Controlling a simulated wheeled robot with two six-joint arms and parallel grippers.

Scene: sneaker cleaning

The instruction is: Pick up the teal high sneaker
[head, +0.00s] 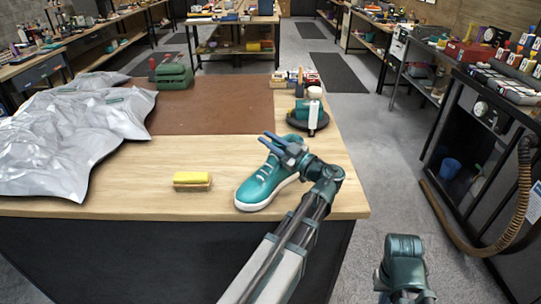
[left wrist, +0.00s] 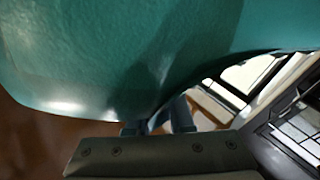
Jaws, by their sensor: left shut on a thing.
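The teal high sneaker (head: 262,183) with a white sole is at the front right of the wooden table, its toe pointing toward the near left. My left gripper (head: 282,152) is at the sneaker's upper part and is shut on it. In the left wrist view the sneaker's teal surface (left wrist: 130,55) fills the top, close against the gripper (left wrist: 160,125), and hides much of the fingers. I cannot tell whether the sole touches the table. Only a part of my right arm shows at the lower right; its gripper is out of view.
A yellow-topped brush or sponge (head: 192,181) lies left of the sneaker. A silver crumpled sheet (head: 70,135) covers the left, a brown mat (head: 205,105) the middle. A green case (head: 173,77) sits at the back.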

